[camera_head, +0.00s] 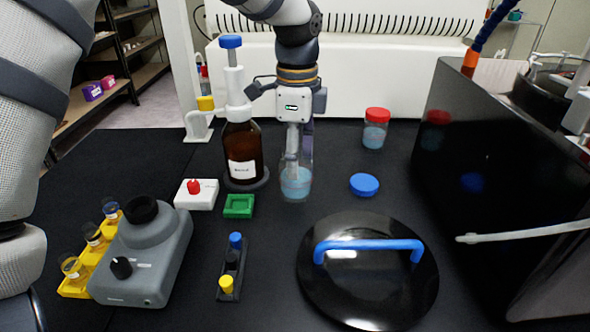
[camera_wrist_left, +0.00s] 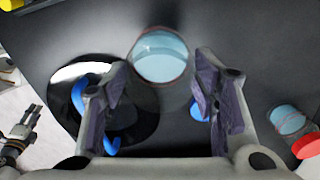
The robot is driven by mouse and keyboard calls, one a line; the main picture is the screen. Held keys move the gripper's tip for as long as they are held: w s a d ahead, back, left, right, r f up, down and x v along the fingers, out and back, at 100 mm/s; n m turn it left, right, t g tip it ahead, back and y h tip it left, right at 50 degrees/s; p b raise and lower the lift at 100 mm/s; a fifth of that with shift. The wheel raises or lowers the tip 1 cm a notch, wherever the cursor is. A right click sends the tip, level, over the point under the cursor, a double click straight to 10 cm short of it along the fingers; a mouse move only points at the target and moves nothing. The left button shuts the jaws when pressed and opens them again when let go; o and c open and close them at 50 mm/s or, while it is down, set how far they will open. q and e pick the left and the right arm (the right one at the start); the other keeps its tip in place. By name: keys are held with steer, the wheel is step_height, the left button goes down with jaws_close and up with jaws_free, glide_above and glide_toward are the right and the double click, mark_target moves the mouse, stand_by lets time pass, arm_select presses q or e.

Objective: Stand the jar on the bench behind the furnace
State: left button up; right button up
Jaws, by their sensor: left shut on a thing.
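My left gripper (camera_head: 293,155) points down over the middle of the bench and is shut on a clear, open jar (camera_head: 296,184) holding pale blue contents. The jar is upright; whether its base touches the bench is unclear. In the left wrist view the jar (camera_wrist_left: 163,62) shows between the fingers. A white appliance (camera_head: 350,68) with a slotted back stands along the rear; I cannot tell if it is the furnace. A dark gripper (camera_wrist_left: 20,135), apparently my right one, is at the left edge of the wrist view, too small to read.
A black round lid (camera_head: 367,285) lies in front. A large black box (camera_head: 480,170) bounds the right.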

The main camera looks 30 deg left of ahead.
arm_select(q)
steer(key=f, duration=0.2)
steer(key=a+f, duration=0.1)
steer(key=f, duration=0.1)
steer(key=shift+w, duration=0.2)
steer(key=shift+d, duration=0.1)
steer(key=o, duration=1.4)
steer(key=shift+f, duration=0.15)
step_height(320, 180, up, 12)
steer(key=shift+s+r, duration=0.1)
steer(key=shift+r, duration=0.1)
